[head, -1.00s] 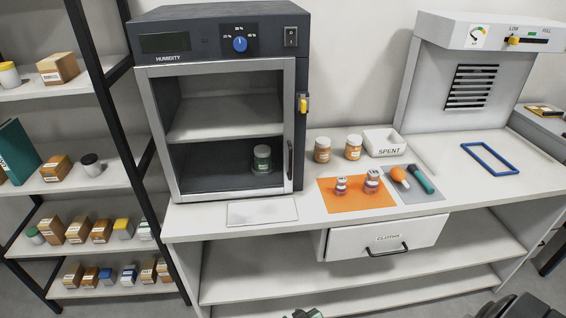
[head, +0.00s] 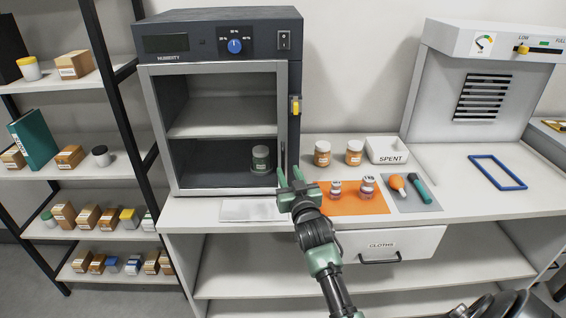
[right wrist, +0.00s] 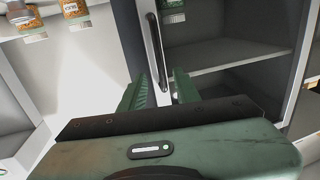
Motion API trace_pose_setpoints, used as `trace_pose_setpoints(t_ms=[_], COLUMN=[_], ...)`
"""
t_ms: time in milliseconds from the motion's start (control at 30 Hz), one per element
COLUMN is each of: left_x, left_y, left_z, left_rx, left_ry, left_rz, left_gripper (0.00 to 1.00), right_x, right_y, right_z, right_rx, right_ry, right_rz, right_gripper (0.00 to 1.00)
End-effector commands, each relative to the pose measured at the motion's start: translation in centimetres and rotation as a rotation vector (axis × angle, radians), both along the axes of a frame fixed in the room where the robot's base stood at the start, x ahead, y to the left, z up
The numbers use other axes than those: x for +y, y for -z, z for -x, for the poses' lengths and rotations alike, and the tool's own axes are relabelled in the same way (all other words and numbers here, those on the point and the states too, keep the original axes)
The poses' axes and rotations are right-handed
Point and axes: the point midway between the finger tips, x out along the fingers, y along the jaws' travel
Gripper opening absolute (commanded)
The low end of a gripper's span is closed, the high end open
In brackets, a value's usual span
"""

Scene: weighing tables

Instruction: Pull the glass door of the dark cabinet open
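The dark cabinet (head: 225,30) stands on the left of the counter. Its glass door (head: 284,90), framed in light metal, looks shut. A dark vertical handle (head: 283,152) is on the door's right edge; the handle also shows in the right wrist view (right wrist: 155,45). My right gripper (head: 290,176) is in front of the handle's lower end. In the right wrist view its fingers (right wrist: 161,90) are apart, one on each side of the handle's lower part; contact is not clear. My left gripper is not in view.
A yellow latch-like part (head: 295,106) is on the cabinet's right side. A green-grey jar (head: 260,159) stands inside. A pale sheet (head: 248,210) lies before the cabinet. Two jars and vials on an orange mat (head: 345,207) stand right of it. A shelf rack (head: 112,75) is on the left.

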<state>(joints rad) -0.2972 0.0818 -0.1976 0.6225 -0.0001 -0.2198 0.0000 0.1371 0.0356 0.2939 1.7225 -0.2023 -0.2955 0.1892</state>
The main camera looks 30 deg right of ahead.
Motion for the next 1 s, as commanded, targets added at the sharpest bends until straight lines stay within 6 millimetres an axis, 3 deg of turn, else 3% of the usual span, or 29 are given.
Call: trace_pose_setpoints(t_ms=[200, 400, 767, 800, 900, 1000], left_x=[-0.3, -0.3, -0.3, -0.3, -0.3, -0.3], left_y=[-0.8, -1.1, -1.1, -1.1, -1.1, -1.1], left_z=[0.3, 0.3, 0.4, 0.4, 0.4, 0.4], left_rx=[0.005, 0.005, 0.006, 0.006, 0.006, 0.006], left_ry=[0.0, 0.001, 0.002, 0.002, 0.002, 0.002], left_rz=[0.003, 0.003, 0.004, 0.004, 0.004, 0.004], left_gripper=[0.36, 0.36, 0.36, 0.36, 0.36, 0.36], right_x=[-1.3, -2.0, -2.3, -2.3, -2.3, -2.3], right_y=[-0.2, 0.0, 0.1, 0.1, 0.1, 0.1], right_z=[-3.4, -5.5, -6.2, -6.2, -6.2, -6.2], right_rx=[0.001, 0.003, 0.004, 0.004, 0.004, 0.004], right_ry=[0.0, 0.0, 0.0, 0.0, 0.0, 0.0], right_rz=[0.001, 0.001, 0.001, 0.001, 0.001, 0.001], right_gripper=[0.32, 0.32, 0.32, 0.29, 0.01, 0.0])
